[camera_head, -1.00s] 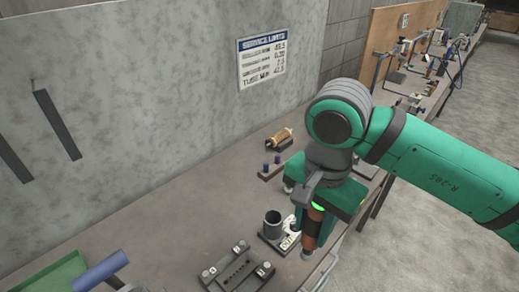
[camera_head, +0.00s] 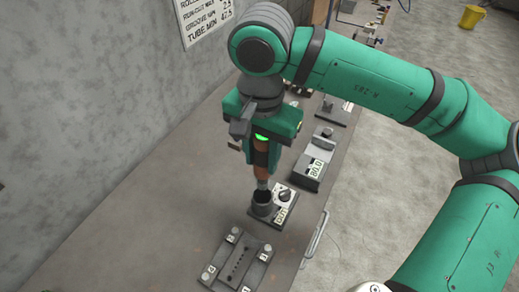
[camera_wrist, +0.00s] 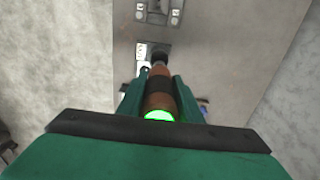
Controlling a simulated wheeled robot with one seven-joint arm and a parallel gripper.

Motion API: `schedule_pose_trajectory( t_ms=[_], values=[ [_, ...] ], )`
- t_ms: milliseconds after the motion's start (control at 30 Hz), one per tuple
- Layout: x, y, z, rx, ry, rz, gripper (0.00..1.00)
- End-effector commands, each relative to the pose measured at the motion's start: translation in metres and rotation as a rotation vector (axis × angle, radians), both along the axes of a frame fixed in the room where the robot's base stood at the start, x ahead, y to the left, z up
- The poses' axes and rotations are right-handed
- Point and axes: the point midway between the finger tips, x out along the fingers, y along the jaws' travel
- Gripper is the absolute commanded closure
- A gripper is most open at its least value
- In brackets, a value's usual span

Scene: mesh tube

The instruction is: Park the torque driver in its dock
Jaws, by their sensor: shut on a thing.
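The torque driver (camera_head: 261,172) is brown-orange with a black band and a glowing green ring on top. My gripper (camera_head: 262,150) is shut on its body and holds it about upright. The dock is a dark round cup (camera_head: 262,207) on a small base with a dial and a label. The driver's lower end is over or in the cup's mouth; I cannot tell how deep. In the wrist view, the driver (camera_wrist: 160,92) sits between my fingers, and its far end overlaps the cup (camera_wrist: 160,50).
A dark plate with several knobs and holes (camera_head: 237,262) lies in front of the dock. A box with a numeric label (camera_head: 314,168) stands behind and right. A metal handle (camera_head: 315,236) runs along the bench's right edge. The bench (camera_head: 150,210) is clear at left.

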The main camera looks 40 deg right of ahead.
Motion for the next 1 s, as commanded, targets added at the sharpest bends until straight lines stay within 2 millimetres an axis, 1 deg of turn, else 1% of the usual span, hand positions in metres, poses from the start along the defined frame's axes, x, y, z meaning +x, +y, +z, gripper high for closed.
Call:
schedule_pose_trajectory(
  t_ms=[300,500,733,1000],
  values=[
    [0.000,0.000,-0.026,0.001,0.000,0.000,0.95],
    [0.000,0.000,-0.039,0.000,0.000,0.001,0.95],
    [0.000,0.000,-0.047,0.000,0.000,0.001,0.95],
    [0.000,0.000,-0.048,-0.001,0.000,0.001,0.95]
  ],
)
